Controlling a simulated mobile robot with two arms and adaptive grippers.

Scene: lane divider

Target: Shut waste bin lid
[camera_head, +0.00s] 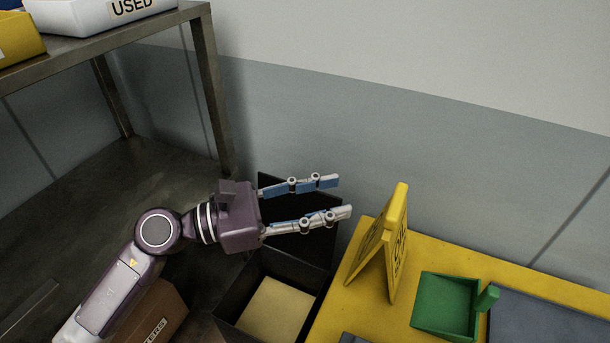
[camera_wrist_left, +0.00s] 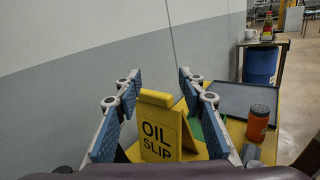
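A dark waste bin (camera_head: 238,297) stands low between the metal shelf and the yellow table in the head view. Its top is open and a pale yellowish surface shows inside. The bin's dark lid (camera_head: 312,248) stands raised at the back, near the wall, and is partly hidden by my left gripper. My left gripper (camera_head: 343,196) is open and empty, its fingers pointing right. In the head view it overlaps the raised lid; I cannot tell if it touches it. The left fingers also show spread in the wrist view (camera_wrist_left: 158,85). My right gripper is not in view.
A yellow "OIL SLIP" sign (camera_head: 383,245) stands on the yellow table (camera_head: 345,308), just right of the fingers. A green dustpan-like scoop (camera_head: 443,305) and a grey tray (camera_head: 550,318) lie beyond it. A metal shelf (camera_head: 208,90) and a cardboard box (camera_head: 160,315) are at left.

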